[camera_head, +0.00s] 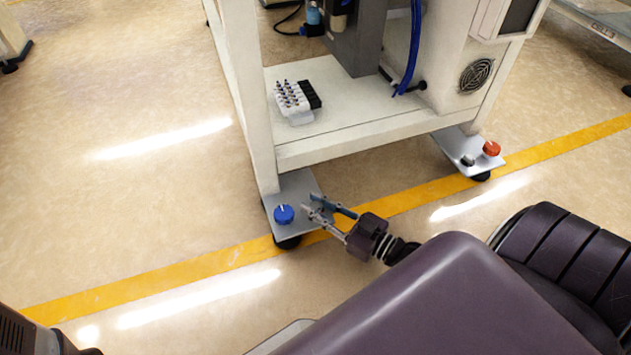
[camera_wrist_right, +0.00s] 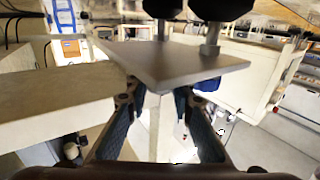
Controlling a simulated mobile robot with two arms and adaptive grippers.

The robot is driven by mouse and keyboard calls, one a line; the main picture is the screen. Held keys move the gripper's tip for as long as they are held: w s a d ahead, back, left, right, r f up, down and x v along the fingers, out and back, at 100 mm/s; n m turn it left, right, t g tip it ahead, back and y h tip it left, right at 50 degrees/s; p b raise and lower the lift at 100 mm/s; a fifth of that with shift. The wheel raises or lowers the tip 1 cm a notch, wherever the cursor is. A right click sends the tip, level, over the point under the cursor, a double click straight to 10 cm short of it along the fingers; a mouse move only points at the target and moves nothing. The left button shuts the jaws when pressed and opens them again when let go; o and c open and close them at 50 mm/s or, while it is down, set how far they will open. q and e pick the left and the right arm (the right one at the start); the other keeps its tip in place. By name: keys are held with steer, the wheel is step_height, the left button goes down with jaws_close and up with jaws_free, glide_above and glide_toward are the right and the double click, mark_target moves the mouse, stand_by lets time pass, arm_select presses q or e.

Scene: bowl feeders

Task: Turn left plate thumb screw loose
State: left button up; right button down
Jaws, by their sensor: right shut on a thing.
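The left plate (camera_head: 296,187) is a grey metal foot plate at the front left leg of the white machine frame. A blue knob (camera_head: 284,214) stands on its front left part. My right gripper (camera_head: 312,203) reaches in from the right, with its fingertips over the plate, right of the blue knob. It is shut on the left plate thumb screw, which is mostly hidden between the fingers. In the right wrist view the picture is upside down; the plate (camera_wrist_right: 170,62) lies across the fingertips and the screw cannot be made out. My left gripper is not in view.
A white rack with small vials (camera_head: 292,100) sits on the frame's shelf (camera_head: 345,115). A yellow floor line (camera_head: 150,284) passes by both plates.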

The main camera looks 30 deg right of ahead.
mark_target(315, 206)
steer(key=n+g+y, duration=0.1)
steer(key=y, duration=0.1)
steer(key=n+g+y+b, duration=0.1)
steer(key=n+y, duration=0.1)
steer(key=shift+d+f, duration=0.1)
steer(key=shift+f, duration=0.1)
steer(key=shift+w+r+n+g+y+b, duration=0.1)
steer(key=shift+n+g+y+b, duration=0.2)
steer(key=shift+n+g+y, duration=0.65)
steer(key=n+g+y, duration=0.3)
steer(key=g, duration=0.1)
steer(key=shift+n+g+y, duration=0.25)
steer(key=shift+g+y, duration=0.1)
steer(key=shift+r+n+g+y, duration=0.1)
steer(key=shift+n+g+y, duration=0.8)
steer(key=shift+n+g, duration=1.05)
steer(key=shift+g, duration=0.95)
steer(key=c, duration=1.7)
jaws_free()
steer(key=shift+o, duration=0.2)
steer(key=shift+r, duration=5)
